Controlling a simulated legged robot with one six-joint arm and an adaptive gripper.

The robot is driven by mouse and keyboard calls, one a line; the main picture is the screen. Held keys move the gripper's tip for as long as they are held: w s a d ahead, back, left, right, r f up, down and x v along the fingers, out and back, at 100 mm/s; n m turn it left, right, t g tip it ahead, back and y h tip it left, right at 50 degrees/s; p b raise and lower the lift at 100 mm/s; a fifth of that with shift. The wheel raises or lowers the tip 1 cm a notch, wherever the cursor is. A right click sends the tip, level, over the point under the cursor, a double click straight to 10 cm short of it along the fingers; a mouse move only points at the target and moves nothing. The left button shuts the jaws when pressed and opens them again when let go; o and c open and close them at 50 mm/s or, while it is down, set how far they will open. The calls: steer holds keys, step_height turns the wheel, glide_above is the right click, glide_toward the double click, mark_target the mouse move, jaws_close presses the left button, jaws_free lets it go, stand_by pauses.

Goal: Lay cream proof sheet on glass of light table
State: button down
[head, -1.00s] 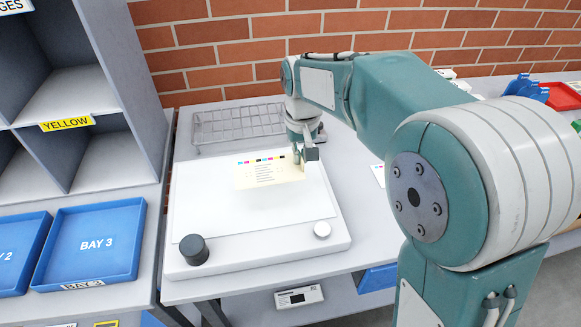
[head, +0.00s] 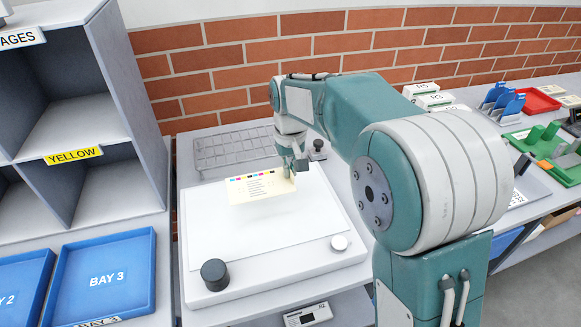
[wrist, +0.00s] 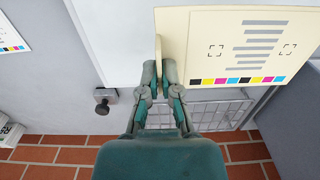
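The cream proof sheet (head: 258,187) has a row of colour patches and lines of print. My gripper (head: 291,170) is shut on its right edge in the head view and holds it above the light table's white glass (head: 235,225). A shadow on the glass below shows a gap. In the wrist view the gripper (wrist: 165,75) pinches a raised cream tab at the edge of the sheet (wrist: 235,85).
A wire rack (head: 233,148) stands behind the light table against the brick wall. Blue bay trays (head: 150,275) and grey shelves (head: 125,195) are at left. White boxes (head: 435,100) and coloured holders (head: 505,103) stand at right. The glass is clear of other things.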

mark_target(289, 200)
steer(key=f, duration=0.2)
steer(key=shift+a+f, duration=0.3)
steer(key=shift+f, duration=0.1)
steer(key=f, duration=0.3)
steer(key=shift+d+f, duration=0.1)
steer(key=shift+d, duration=0.15)
steer(key=shift+a+f, duration=0.15)
steer(key=shift+f, duration=0.55)
steer(key=shift+f, duration=0.5)
steer(key=c, duration=0.7)
jaws_free()
